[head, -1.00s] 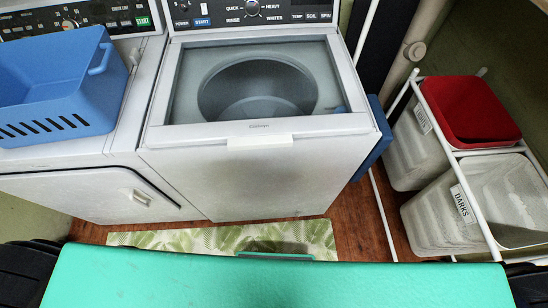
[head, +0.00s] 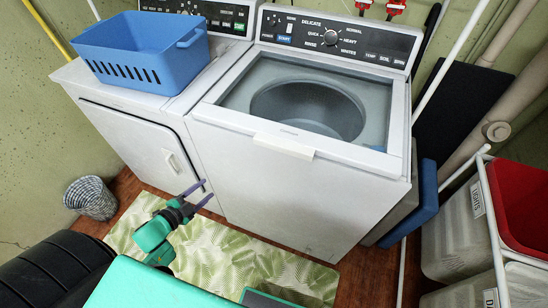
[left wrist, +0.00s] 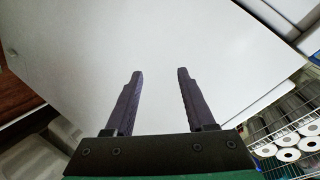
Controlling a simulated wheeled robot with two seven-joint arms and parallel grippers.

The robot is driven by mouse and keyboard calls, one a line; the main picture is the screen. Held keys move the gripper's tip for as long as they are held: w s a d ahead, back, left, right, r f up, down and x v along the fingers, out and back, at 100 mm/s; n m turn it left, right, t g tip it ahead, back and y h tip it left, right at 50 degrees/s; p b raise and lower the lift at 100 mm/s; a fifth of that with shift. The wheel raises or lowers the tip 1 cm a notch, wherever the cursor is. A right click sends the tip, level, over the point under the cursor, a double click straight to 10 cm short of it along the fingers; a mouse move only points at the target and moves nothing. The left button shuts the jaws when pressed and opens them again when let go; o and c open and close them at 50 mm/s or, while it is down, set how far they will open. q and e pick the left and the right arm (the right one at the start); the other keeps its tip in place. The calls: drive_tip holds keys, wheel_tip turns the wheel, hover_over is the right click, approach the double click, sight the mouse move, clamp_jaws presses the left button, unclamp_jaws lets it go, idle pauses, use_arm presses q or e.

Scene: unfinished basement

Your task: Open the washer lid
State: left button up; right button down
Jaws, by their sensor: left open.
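The white washer (head: 290,180) stands right of centre in the head view. Its lid (head: 206,116) lies flat and looks closed, with the round tub showing through its clear pane. A pale handle (head: 284,146) sits at the lid's front edge. My left gripper (head: 200,191) is open and empty, low in front of the machines and below the handle. In the left wrist view its two purple fingers (left wrist: 159,75) are apart, with a plain white panel (left wrist: 150,35) beyond them. My right gripper is not in view.
A white dryer (head: 130,130) with a blue basket (head: 140,50) on top stands left of the washer. A small wastebasket (head: 90,198) is at far left. A leaf-patterned mat (head: 225,255) lies in front. Laundry bins (head: 450,230) and a blue object (head: 426,195) are at right.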

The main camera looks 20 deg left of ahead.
use_arm(q)
drive_tip(key=w+d+r+m+h+b, duration=0.1)
drive_tip(key=d+r+m+h, duration=0.25)
drive_tip(key=r, duration=0.25)
drive_tip(key=w+d+r+m+h+b, duration=0.1)
drive_tip(key=d+r+m+h, duration=0.15)
drive_tip(key=r+m, duration=0.3)
drive_tip(key=m+g+h, duration=0.2)
drive_tip(key=m+h, duration=0.3)
drive_tip(key=m, duration=0.1)
approach(282, 152)
drive_tip(key=p+x, duration=0.1)
drive_tip(key=x, duration=0.1)
drive_tip(key=p+x, duration=0.1)
drive_tip(key=x, duration=0.1)
drive_tip(key=p+x, duration=0.1)
drive_tip(key=x, duration=0.2)
drive_tip(key=shift+w+r, duration=0.15)
drive_tip(key=shift+r, duration=0.25)
drive_tip(key=shift+w+d+f, duration=0.1)
drive_tip(key=shift+w+d, duration=0.1)
drive_tip(key=shift+d, duration=0.05)
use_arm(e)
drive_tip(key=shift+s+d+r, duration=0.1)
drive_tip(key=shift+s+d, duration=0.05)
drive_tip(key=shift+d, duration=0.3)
use_arm(q)
drive_tip(key=shift+c, duration=0.3)
clamp_jaws()
drive_tip(key=shift+s, duration=0.1)
